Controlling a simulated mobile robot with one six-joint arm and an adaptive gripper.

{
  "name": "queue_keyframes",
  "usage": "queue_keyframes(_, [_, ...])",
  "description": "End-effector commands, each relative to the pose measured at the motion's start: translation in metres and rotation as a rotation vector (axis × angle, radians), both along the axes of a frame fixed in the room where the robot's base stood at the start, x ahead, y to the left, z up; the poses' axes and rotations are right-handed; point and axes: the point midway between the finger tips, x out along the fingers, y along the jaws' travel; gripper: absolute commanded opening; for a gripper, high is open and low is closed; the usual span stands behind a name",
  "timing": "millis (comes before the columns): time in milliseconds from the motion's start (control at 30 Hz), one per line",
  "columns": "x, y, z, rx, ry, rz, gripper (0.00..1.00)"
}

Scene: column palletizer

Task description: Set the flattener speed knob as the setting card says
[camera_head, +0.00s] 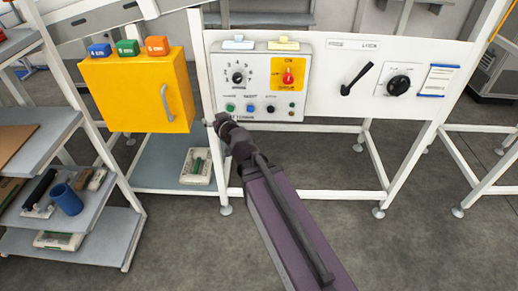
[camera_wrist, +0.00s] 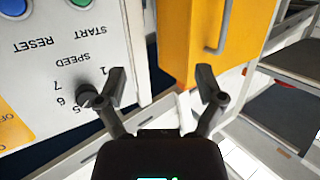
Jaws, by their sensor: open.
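The grey control box (camera_head: 256,62) on the white panel carries a small black knob (camera_head: 238,77) inside a ring of numbers. In the wrist view this dark knob (camera_wrist: 86,96) sits by the numbers 5, 6, 7 and 1 and the word SPEED, seen upside down. Its pointer cannot be read. A white card with blue edges (camera_head: 438,81) is at the panel's right; its writing is too small to read. My gripper (camera_wrist: 160,78) is open and empty. Its left finger shows close beside the knob; contact cannot be told. In the head view its end is near the box's lower left corner.
A red switch (camera_head: 289,77) on a yellow plate, push-buttons (camera_head: 250,107), a black lever (camera_head: 356,79) and a larger dial (camera_head: 399,84) share the panel. A yellow cabinet (camera_head: 133,88) and shelves (camera_head: 88,215) stand left. The floor in front is open.

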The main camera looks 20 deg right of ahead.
Motion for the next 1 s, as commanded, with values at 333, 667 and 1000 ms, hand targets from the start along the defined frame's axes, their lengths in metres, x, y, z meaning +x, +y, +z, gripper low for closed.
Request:
queue_keyframes(333, [-0.015,-0.002,-0.011,-0.024,0.193,0.050,0.87])
queue_keyframes(667, [-0.034,-0.011,-0.023,-0.048,0.386,0.068,0.87])
queue_keyframes(1000, [-0.060,-0.025,-0.032,-0.074,0.593,0.059,0.87])
